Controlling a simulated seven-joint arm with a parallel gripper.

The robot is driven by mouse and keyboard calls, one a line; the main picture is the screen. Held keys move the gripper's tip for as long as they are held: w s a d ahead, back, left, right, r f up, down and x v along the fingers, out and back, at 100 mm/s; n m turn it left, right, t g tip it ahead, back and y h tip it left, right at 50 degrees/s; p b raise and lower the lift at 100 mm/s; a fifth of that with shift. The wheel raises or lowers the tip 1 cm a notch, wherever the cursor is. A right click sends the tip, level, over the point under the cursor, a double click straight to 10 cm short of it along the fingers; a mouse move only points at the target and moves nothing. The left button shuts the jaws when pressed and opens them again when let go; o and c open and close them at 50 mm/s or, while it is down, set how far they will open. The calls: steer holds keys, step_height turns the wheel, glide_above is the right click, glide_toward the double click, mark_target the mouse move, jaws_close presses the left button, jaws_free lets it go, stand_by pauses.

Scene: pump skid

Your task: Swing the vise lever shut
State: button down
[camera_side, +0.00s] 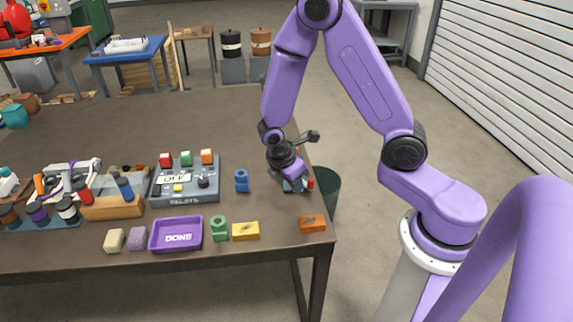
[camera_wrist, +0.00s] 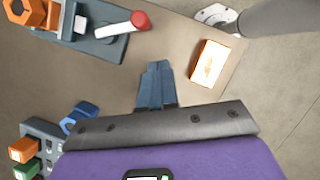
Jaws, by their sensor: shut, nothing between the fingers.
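The vise (camera_wrist: 95,40) is blue-grey and lies at the top left of the wrist view, with an orange hex-shaped part (camera_wrist: 28,12) at it. Its lever (camera_wrist: 121,27) is a pale rod with a red tip, pointing right in that view. In the side view the vise (camera_side: 290,187) is mostly hidden behind my gripper; a bit of red (camera_side: 310,184) shows beside it. My gripper (camera_wrist: 157,68) is shut and empty, its blue fingertips together. It is apart from the lever, to the lower right of it in the wrist view. It also shows in the side view (camera_side: 294,178), low over the table.
An orange box (camera_wrist: 210,63) lies near the table edge, right of my fingers. A blue fitting (camera_side: 242,180) and the relay box (camera_side: 186,190) stand to the left. A purple tray (camera_side: 176,234), a green fitting (camera_side: 219,228) and a yellow box (camera_side: 245,231) line the front.

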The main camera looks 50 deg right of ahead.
steer(key=s+v, duration=0.1)
steer(key=v, duration=0.7)
steer(key=shift+w+a+r, duration=0.15)
steer(key=shift+w+r, duration=0.1)
steer(key=shift+r, duration=0.05)
steer(key=s+a+r+y, duration=0.1)
steer(key=s+r, duration=0.1)
steer(key=s, duration=0.4)
steer(key=s+a+r+m+t+y, duration=0.1)
steer(key=s+r+y, duration=0.1)
steer(key=s, duration=0.5)
steer(key=s+a+r+m+y, duration=0.1)
steer(key=s+a+r, duration=0.1)
steer(key=s, duration=0.5)
steer(key=shift+r+y, duration=0.3)
steer(key=shift+r, duration=0.55)
steer(key=c, duration=1.8)
jaws_free()
steer(key=shift+a, duration=0.1)
